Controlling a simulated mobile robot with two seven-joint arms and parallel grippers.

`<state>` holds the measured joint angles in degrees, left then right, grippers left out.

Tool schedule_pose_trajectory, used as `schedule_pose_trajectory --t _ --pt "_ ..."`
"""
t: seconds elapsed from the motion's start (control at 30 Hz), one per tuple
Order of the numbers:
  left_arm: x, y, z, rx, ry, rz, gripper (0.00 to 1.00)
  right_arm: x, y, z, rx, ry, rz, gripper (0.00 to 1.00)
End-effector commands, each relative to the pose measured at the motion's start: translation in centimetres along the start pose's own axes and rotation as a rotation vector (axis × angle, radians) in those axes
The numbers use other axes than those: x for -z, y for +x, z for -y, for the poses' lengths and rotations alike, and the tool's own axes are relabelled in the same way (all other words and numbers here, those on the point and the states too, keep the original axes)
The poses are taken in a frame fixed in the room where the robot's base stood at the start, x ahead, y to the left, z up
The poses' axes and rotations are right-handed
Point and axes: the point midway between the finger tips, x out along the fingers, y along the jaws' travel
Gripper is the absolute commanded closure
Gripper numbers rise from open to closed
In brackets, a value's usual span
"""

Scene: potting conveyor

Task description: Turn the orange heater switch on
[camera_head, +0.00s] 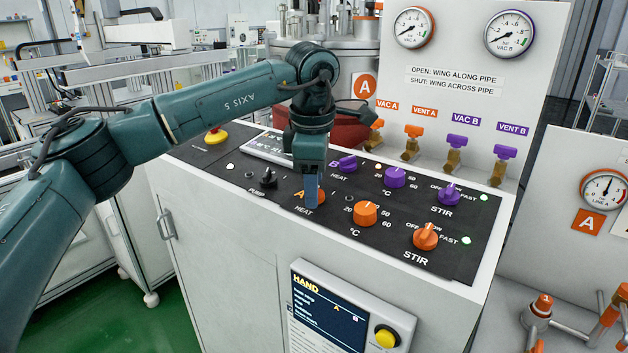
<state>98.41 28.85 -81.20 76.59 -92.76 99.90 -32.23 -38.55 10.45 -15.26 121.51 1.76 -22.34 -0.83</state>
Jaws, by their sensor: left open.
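The orange heater switch (321,197), marked HEAT in the A row, sits on the black control panel (232,191) on top of the white cabinet. It is mostly hidden behind my left gripper (311,198), so I cannot tell which way it points. My left gripper points down, its fingers right at the switch. It is open; whether a finger touches the switch cannot be told. My right gripper is not in view.
Close by stand the purple heat switch (347,163), a black knob (268,179), the orange temperature knob (365,213) and the orange stir knob (425,236). Purple knobs (395,177) line the back row. A yellow-topped button (215,136) is at the panel's far left.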

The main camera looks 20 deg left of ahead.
Motion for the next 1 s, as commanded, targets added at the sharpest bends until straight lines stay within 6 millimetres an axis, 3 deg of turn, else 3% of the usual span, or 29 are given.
schedule_pose_trajectory --t 0.33,0.87,1.0 --pt "0.0 0.43 0.0 -0.001 0.0 0.0 0.46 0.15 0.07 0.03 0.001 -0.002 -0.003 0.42" --pt "-0.02 0.39 0.01 -0.001 0.001 0.0 0.9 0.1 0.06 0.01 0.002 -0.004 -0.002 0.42" --pt "-0.03 0.38 0.01 -0.001 0.004 0.0 0.91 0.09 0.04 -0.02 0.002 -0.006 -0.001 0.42"
